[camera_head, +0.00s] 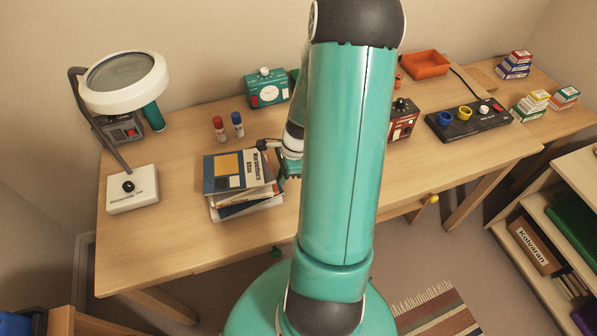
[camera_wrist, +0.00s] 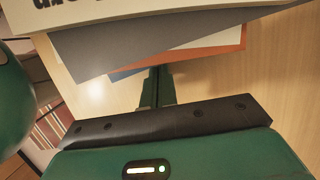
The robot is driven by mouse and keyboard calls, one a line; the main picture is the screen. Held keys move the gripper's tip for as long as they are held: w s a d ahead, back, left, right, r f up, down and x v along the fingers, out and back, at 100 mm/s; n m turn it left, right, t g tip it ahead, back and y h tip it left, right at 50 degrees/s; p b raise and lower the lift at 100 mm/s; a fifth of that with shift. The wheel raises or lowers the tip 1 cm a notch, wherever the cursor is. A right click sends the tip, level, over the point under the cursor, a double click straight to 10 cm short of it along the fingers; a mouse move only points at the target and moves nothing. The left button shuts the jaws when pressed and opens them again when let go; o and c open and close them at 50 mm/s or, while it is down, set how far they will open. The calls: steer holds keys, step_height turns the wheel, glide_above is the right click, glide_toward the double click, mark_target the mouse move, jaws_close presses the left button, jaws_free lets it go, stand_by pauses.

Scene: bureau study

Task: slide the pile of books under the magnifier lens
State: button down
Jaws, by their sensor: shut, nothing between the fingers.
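The pile of books (camera_head: 240,186) lies on the desk left of my arm, a blue and yellow book on top. The books are stacked unevenly. The magnifier lens (camera_head: 122,71) is a white ring on a jointed arm, above the desk to the left of the pile, with a white base (camera_head: 132,190). My gripper (camera_head: 287,172) is low at the right side of the pile, partly hidden by my arm. In the wrist view the shut fingers (camera_wrist: 157,75) point at the books' edges (camera_wrist: 180,40); I cannot tell whether they touch.
Red and blue glue-stick-like tubes (camera_head: 228,126) stand behind the pile. The desk (camera_head: 175,160) is bare between the pile and the magnifier base.

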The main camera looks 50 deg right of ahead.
mark_target(239, 187)
steer(key=w+a, duration=0.2)
steer(key=a, duration=0.1)
steer(key=w+a, duration=0.2)
steer(key=a, duration=0.2)
steer(key=w+a, duration=0.3)
steer(key=a, duration=0.1)
steer(key=shift+d, duration=0.1)
